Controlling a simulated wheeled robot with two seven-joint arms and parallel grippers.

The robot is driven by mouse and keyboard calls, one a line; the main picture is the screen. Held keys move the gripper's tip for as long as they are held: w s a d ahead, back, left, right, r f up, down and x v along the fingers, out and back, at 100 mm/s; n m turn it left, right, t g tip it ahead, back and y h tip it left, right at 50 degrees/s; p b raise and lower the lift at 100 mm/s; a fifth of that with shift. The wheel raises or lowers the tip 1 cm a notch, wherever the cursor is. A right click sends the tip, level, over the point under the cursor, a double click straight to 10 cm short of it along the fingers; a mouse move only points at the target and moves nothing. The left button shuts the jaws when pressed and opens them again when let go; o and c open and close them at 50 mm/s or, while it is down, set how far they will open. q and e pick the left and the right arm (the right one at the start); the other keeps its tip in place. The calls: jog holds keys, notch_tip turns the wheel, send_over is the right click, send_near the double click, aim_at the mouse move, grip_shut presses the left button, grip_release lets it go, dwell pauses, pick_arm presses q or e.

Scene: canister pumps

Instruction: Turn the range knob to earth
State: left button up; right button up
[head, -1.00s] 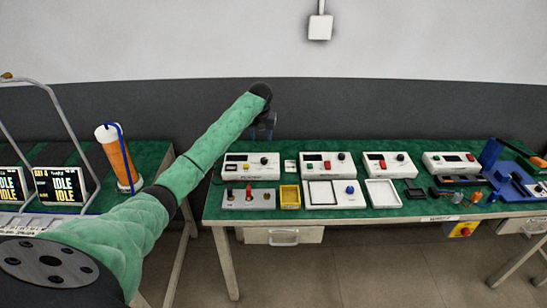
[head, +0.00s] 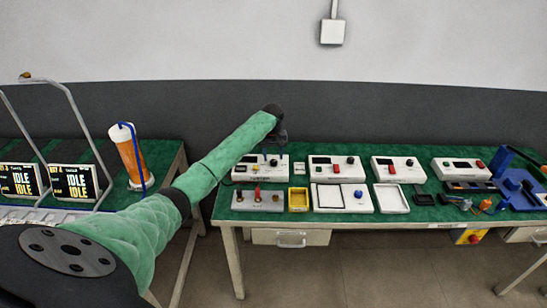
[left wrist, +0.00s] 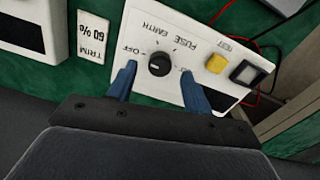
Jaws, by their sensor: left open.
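The range knob (left wrist: 159,64) is black and round, on a white panel with the printed words OFF, FUSE and EARTH around it. I cannot read for certain which mark it points at. My left gripper (left wrist: 158,84) is open, its blue fingers on either side of the knob, with gaps visible between them and it. In the head view my left gripper (head: 274,146) is over the leftmost white instrument box (head: 242,170) in the back row and hides part of it. My right gripper is not in view.
In the head view, a yellow tray (head: 299,200) and a grey terminal box (head: 240,206) stand in front.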

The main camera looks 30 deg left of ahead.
pick_arm(q)
jog(key=shift+f, duration=1.2)
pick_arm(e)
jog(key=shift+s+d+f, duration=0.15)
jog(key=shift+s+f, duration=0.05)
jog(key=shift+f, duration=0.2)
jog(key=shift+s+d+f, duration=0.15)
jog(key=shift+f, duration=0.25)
pick_arm(q)
jog(key=c, duration=1)
jog(key=shift+o, duration=0.2)
jog(key=shift+p, duration=0.3)
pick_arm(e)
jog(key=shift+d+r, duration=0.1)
